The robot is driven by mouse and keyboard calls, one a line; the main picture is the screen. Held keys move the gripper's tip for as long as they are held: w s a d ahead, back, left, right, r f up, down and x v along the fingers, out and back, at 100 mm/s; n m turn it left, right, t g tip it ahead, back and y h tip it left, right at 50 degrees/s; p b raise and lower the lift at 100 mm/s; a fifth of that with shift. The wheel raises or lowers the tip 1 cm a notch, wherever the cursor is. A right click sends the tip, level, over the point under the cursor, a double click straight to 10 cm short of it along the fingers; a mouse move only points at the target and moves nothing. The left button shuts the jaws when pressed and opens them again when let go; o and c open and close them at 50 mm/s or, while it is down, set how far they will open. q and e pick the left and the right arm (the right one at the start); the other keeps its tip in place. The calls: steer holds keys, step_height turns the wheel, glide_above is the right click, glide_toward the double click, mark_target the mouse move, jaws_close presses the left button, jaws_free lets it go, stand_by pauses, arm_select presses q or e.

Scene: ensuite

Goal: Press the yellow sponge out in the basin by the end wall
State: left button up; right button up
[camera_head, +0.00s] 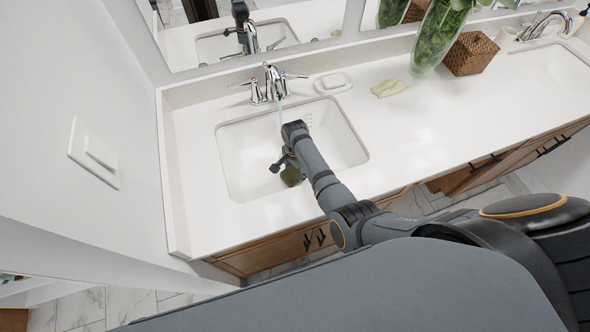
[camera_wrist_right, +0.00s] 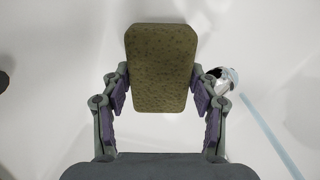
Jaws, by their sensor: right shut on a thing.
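The yellow sponge (camera_wrist_right: 162,68) looks dark olive with small dark pores. It sits between the two fingers of my right gripper (camera_wrist_right: 160,88), which is shut on it. In the head view the gripper (camera_head: 282,163) points down inside the white basin by the end wall (camera_head: 236,150), and the sponge (camera_head: 291,175) shows partly behind it. I cannot tell whether the sponge touches the basin floor. A thin pale-blue stream of water (camera_head: 281,115) runs from the chrome faucet (camera_head: 271,84), to one side of the sponge. My left gripper is out of view.
A glass vase with greenery (camera_head: 437,40), a wicker basket (camera_head: 471,54) and a second basin (camera_head: 552,66) are beyond. The end wall (camera_head: 110,100) bounds the left.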

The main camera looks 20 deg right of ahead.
steer(key=shift+f+b, duration=0.4)
steer(key=shift+f, duration=0.2)
stand_by(0.4)
steer(key=shift+s+f, duration=0.15)
steer(key=shift+s, duration=0.05)
stand_by(0.9)
step_height(320, 180, up, 20)
steer(key=p, duration=1.3)
steer(key=shift+w, duration=0.15)
steer(key=b, duration=1.3)
glide_above(295, 170)
step_height(295, 170, down, 13)
steer(key=shift+f, duration=0.2)
steer(key=shift+r, duration=0.25)
